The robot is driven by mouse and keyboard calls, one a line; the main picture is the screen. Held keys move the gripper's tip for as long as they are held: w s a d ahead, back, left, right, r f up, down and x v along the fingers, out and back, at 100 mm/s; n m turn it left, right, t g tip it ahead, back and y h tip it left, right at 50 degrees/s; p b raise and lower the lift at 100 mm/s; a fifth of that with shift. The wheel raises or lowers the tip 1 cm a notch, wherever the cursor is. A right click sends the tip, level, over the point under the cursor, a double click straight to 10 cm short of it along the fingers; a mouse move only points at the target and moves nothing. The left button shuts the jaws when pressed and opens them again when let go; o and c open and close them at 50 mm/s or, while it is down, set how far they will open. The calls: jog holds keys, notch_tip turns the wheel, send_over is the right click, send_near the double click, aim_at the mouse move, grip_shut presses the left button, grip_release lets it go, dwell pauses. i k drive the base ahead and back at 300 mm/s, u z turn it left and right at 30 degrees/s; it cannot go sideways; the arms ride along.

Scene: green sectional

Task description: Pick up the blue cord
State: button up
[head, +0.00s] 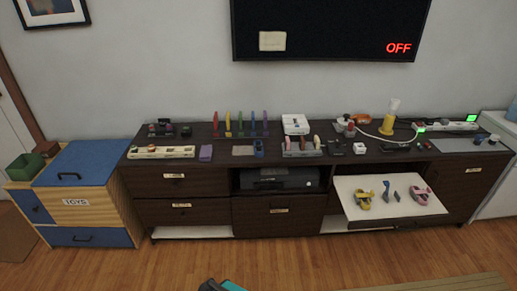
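I cannot pick out a blue cord with certainty in the head view. A small dark blue curved item (386,190) lies on the white pulled-out shelf (348,190) at the right, among other small things. A small blue object (258,148) stands near the middle of the cabinet top. A pale cable (372,135) runs along the right part of the top. Only a dark and teal piece, likely part of my arm, shows at the bottom edge. No fingertips are visible.
The long dark cabinet (185,187) stands against the wall below a screen (330,30) reading OFF. Its top is crowded with racks, power strips and a yellow-based lamp (388,123). A blue and wood chest (82,212) stands left. The wooden floor (300,262) in front is clear.

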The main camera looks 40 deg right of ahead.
aim_at(260, 148)
jog(key=u, duration=0.05)
jog(key=i, duration=1)
jog(key=z, duration=0.05)
